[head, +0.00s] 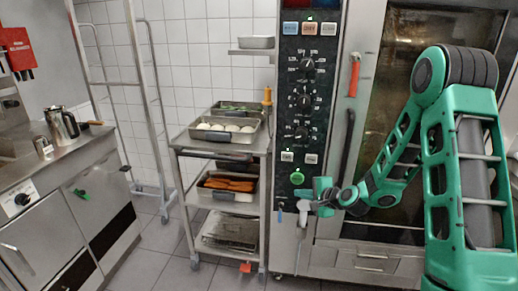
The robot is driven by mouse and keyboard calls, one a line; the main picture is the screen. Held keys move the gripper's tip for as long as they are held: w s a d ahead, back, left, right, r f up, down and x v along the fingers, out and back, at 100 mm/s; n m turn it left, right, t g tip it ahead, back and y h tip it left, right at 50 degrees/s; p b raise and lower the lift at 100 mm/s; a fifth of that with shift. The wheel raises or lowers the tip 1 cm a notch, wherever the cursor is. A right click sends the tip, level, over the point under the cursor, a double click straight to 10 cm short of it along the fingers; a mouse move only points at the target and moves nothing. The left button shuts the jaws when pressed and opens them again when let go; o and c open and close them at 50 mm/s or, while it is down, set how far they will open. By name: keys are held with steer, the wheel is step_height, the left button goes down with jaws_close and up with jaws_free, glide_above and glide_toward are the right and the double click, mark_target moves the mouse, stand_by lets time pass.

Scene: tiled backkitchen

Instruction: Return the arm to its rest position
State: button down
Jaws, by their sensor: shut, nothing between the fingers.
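My green arm (410,140) rises at the right, bends at a high elbow and reaches down and left across the oven front. My gripper (302,213) is at its end, small in the head view, in front of the lower part of the oven's control panel (304,90). Its pale fingers are shut with nothing seen between them. I cannot tell whether the gripper touches the panel or hangs just clear of it. Part of the oven door is hidden behind the arm.
The steel oven (380,262) stands close behind the arm, with a dark handle (347,140). A steel trolley (188,142) with trays of food stands left of it. A counter (62,165) with a metal jug (62,125) is at the left. The tiled floor (150,255) between is clear.

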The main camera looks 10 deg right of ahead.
steer(key=s+d+r+n+g+h, duration=0.2)
steer(key=s+d+r+n+g, duration=0.3)
steer(key=s, duration=0.7)
steer(key=s+d+r+n+g+h, duration=0.2)
steer(key=s+d+r+n+h, duration=0.15)
steer(key=s+d, duration=0.65)
steer(key=s+r+g, duration=0.2)
steer(key=s+r, duration=0.1)
steer(key=s, duration=0.9)
steer(key=s+r+g, duration=0.2)
steer(key=s+r, duration=0.1)
steer(key=s, duration=0.9)
steer(key=shift+s+n+y, duration=0.15)
steer(key=shift+n+y, duration=0.3)
steer(key=shift+w+f+g, duration=0.2)
steer(key=shift+w+g, duration=0.1)
steer(key=shift+w, duration=0.35)
